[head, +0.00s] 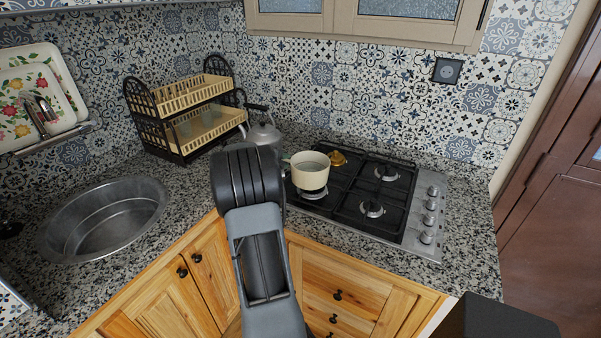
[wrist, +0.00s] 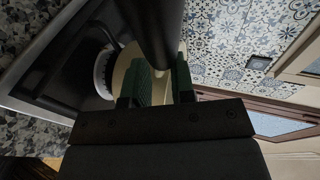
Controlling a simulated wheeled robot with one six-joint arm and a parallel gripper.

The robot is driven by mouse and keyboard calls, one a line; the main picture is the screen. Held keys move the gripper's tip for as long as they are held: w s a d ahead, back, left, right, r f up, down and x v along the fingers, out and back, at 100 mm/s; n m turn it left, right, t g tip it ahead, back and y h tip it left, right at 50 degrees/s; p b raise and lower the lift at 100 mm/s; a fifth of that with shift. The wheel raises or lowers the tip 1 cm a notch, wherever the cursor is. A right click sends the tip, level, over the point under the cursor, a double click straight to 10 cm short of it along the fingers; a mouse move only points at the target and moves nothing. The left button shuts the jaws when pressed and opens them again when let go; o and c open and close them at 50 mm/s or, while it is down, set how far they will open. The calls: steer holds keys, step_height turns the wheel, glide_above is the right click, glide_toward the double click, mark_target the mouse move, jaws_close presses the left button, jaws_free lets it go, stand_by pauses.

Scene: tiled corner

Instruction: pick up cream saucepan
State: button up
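A thick dark cylinder crosses the top of the wrist view and covers part of the pan. In the head view my arm hides the fingers and the pan's handle side.
The black gas hob (head: 338,208) has knobs (head: 431,204) on its right. A brass-coloured item (head: 338,158) sits behind the saucepan. A kettle (head: 264,133) stands left of it, near a dish rack (head: 203,122). A round sink (head: 103,225) is further left. The tiled wall closes the back.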

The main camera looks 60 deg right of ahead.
jaws_close()
steer(key=shift+r, duration=0.1)
steer(key=shift+r, duration=0.1)
steer(key=shift+r, duration=0.2)
